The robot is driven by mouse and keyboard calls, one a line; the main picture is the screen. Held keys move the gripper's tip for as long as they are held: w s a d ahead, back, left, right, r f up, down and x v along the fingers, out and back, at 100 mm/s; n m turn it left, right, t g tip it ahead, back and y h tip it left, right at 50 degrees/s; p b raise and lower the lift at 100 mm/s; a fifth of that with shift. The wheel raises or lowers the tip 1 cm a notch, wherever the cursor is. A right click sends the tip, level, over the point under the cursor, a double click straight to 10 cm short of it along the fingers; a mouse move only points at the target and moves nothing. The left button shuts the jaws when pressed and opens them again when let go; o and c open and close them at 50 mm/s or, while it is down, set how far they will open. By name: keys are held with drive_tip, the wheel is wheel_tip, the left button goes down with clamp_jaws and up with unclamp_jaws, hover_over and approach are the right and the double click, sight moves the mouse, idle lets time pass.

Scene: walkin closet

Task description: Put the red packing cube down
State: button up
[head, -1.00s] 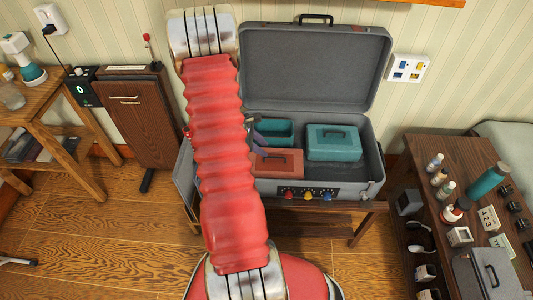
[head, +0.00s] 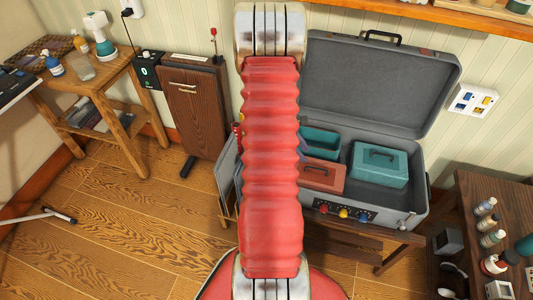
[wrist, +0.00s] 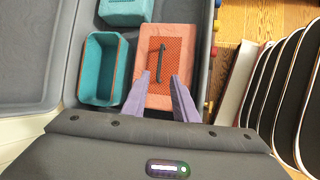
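The red packing cube (head: 324,176) lies in the front of the open grey suitcase (head: 393,205), partly hidden behind my arm in the head view. In the wrist view the red packing cube (wrist: 184,42) lies flat, with a dark handle on its mesh top. My gripper (wrist: 160,74) has two purple fingers spread apart over the cube's near end. The handle's near end shows between the fingertips, with no finger closed on it. Whether the fingers touch the cube cannot be told. In the head view my gripper is hidden behind my arm.
An open teal bin (wrist: 91,70) sits beside the red cube. A closed teal cube (head: 380,164) is in the suitcase's right part. The raised lid (head: 375,85) stands behind. A dark wood cabinet (head: 196,110) is on the left and a cluttered table (head: 480,190) on the right.

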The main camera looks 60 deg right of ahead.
drive_tip(key=w+a+r+m+t+h, duration=0.1)
drive_tip(key=w+a+r+t, duration=0.1)
drive_tip(key=w+a+r, duration=0.8)
drive_tip(key=w+a+r+m+t, duration=0.1)
drive_tip(key=w+a+r+t, duration=0.2)
drive_tip(key=w+a+r, duration=0.7)
drive_tip(key=s+a+r+t+y, duration=0.1)
drive_tip(key=a+r, duration=0.3)
drive_tip(key=a, duration=0.6)
drive_tip(key=s+a+r+t+y, duration=0.2)
drive_tip(key=s+a+r, duration=0.1)
drive_tip(key=a, duration=0.7)
drive_tip(key=s+a+r+t+y, duration=0.1)
drive_tip(key=a+r, duration=0.4)
drive_tip(key=a, duration=0.6)
drive_tip(key=shift+s+r+t+y, duration=0.4)
drive_tip(key=shift+s+t, duration=0.1)
drive_tip(key=shift+t, duration=0.2)
drive_tip(key=shift+d, duration=0.1)
